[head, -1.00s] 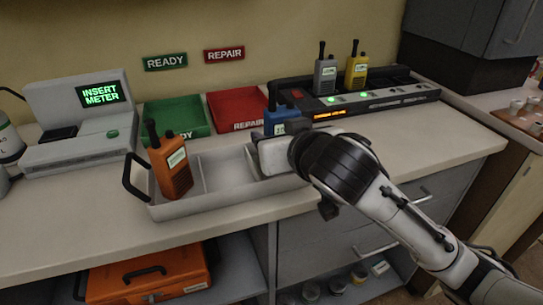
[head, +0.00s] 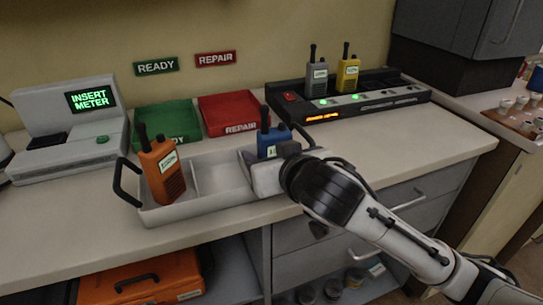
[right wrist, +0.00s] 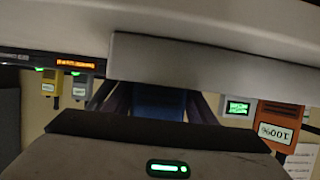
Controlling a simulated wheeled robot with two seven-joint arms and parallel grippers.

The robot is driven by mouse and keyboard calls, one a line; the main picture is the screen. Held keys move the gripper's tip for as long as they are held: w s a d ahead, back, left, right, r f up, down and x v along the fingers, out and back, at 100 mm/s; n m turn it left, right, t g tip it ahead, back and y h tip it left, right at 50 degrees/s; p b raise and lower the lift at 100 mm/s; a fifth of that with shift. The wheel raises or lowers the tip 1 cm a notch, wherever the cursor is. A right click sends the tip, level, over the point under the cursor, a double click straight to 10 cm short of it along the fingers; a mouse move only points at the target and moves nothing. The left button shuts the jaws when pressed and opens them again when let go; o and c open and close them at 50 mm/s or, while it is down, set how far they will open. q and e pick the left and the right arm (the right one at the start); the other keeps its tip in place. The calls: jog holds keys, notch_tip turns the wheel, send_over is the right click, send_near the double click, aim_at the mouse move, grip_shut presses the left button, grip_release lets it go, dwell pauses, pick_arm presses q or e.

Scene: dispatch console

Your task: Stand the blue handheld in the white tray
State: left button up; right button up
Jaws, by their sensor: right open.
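The blue handheld (head: 267,139) stands upright at the right end of the white tray (head: 219,207). Its lower part is hidden behind my right gripper (head: 268,172), so I cannot see whether its base touches the tray floor. In the right wrist view, the blue handheld (right wrist: 158,102) lies in shadow between the two dark fingers of my right gripper (right wrist: 152,105). The right gripper is open around it. An orange handheld (head: 163,171) stands in the tray's left compartment; the middle compartment is empty. My left gripper is not in view.
A black charger (head: 385,108) with a grey (head: 316,77) and a yellow handheld (head: 347,73) stands behind right. A green tray (head: 165,120) and a red tray (head: 235,107) lie behind the white tray. A meter (head: 75,130) stands at left. The counter right of the tray is clear.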

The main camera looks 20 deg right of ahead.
jog(key=v, duration=0.6)
jog(key=shift+r+p, duration=0.25)
jog(key=shift+p, duration=0.1)
jog(key=p+v, duration=0.3)
jog(key=shift+s+r+p, duration=0.15)
jog(key=shift+r+p, duration=0.15)
jog(key=shift+r, duration=0.05)
jog(key=p, duration=0.2)
jog(key=s+p, duration=0.1)
jog(key=p, duration=0.2)
jog(key=shift+d+r, duration=0.2)
pick_arm(q)
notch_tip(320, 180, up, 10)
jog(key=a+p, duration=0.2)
jog(key=p, duration=0.1)
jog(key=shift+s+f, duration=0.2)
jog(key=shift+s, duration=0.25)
pick_arm(e)
jog(key=shift+s+a+f, duration=0.1)
jog(key=shift+s, duration=0.65)
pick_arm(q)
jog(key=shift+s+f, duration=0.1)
